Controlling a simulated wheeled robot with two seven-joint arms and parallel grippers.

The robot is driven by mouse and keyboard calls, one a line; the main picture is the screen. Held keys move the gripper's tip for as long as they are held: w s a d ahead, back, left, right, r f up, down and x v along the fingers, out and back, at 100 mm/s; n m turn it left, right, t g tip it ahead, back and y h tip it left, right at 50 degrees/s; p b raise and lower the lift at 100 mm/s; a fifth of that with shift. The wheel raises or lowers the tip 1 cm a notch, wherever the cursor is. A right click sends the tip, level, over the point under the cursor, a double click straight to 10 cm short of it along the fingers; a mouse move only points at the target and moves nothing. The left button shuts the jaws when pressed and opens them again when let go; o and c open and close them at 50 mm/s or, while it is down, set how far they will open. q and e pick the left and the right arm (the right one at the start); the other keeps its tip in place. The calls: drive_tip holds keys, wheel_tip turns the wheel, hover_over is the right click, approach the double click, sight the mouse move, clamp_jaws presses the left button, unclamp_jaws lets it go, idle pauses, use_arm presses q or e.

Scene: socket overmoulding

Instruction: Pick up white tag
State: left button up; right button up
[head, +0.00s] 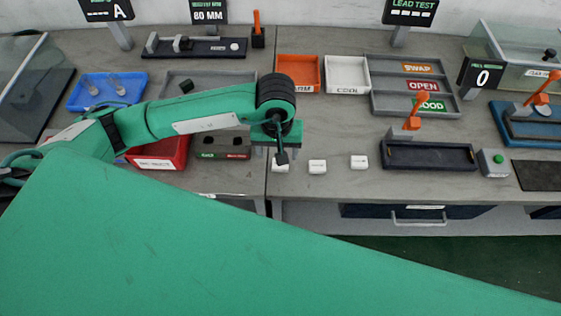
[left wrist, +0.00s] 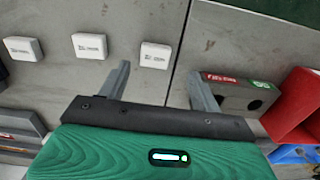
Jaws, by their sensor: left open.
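Three small white tags lie in a row on the grey table. In the head view they are the left tag (head: 281,168), partly hidden by my gripper, the middle tag (head: 317,166) and the right tag (head: 359,162). My left gripper (head: 281,157) points down over the left tag. In the left wrist view the gripper (left wrist: 160,82) is open and empty. That same tag (left wrist: 154,55) lies just beyond the jaws, within their span and nearer the left finger. The other tags (left wrist: 89,46) and (left wrist: 23,48) lie farther left. My right gripper is not in view.
A grey block with holes (head: 220,145) and a red bin (head: 160,155) stand left of the gripper. An orange tray (head: 298,87) and a white tray (head: 347,89) sit behind. A dark tray (head: 428,163) lies right of the tags. A table seam runs beside the left tag.

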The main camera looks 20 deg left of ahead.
use_arm(q)
drive_tip(key=shift+d+f+p, duration=0.2)
drive_tip(key=shift+f+p, duration=0.3)
drive_tip(key=shift+f, duration=0.25)
drive_tip(key=shift+w+d+f+p, duration=0.1)
drive_tip(key=shift+f+p, duration=0.1)
drive_tip(key=shift+f, duration=0.4)
drive_tip(key=shift+w+d+f+p, duration=0.1)
drive_tip(key=shift+f+p, duration=0.05)
drive_tip(key=shift+f, duration=1.05)
drive_tip(key=shift+c, duration=0.6)
drive_tip(key=c, duration=0.9)
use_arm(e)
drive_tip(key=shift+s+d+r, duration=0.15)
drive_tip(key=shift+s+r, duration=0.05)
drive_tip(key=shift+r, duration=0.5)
